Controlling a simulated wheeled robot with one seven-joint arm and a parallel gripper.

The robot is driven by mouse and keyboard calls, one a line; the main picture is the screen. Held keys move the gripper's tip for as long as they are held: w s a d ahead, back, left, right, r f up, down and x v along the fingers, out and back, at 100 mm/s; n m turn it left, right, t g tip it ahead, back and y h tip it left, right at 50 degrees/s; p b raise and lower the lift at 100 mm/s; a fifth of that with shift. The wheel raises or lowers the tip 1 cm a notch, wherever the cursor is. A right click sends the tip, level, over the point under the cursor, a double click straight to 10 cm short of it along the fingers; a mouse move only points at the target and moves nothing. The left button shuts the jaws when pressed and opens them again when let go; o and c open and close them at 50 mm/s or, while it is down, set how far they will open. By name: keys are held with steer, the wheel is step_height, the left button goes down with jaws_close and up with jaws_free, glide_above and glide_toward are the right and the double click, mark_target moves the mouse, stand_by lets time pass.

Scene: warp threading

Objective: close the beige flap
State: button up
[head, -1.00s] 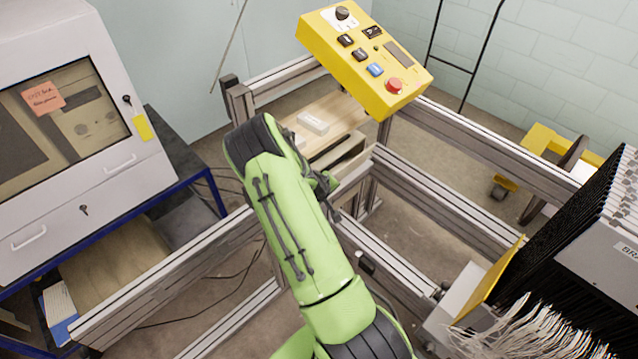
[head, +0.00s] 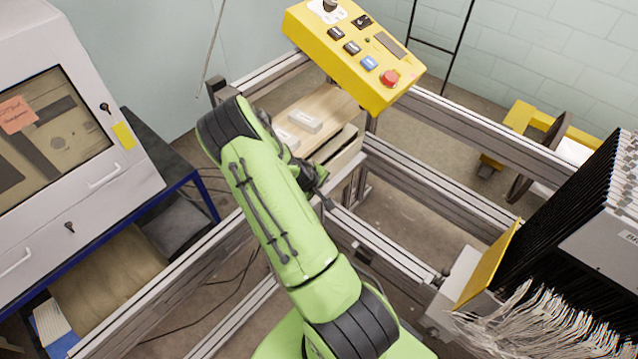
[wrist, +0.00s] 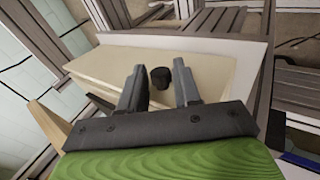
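A beige panel (wrist: 105,72), which I take for the flap, lies just past my gripper in the wrist view. A dark round knob (wrist: 160,77) stands on it. My gripper (wrist: 158,82) is open. Its two fingers are apart, one to each side of the knob in the picture, with gaps showing. I cannot tell whether the fingertips reach around the knob or stop short of it. In the head view, my dark gripper (head: 314,180) is partly hidden by my green arm, beside the beige front below a wooden board (head: 330,102).
White blocks (head: 304,121) lie on the board. A yellow control box (head: 350,55) sits above on the metal frame (head: 440,180). A grey cabinet (head: 140,165) stands left. A black comb-like unit with white threads (head: 540,325) and a yellow plate (head: 488,265) stand right.

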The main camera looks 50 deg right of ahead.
steer(key=shift+o, duration=1.3)
steer(key=v, duration=1.5)
steer(key=shift+a+r, duration=0.15)
steer(key=shift+r, duration=0.15)
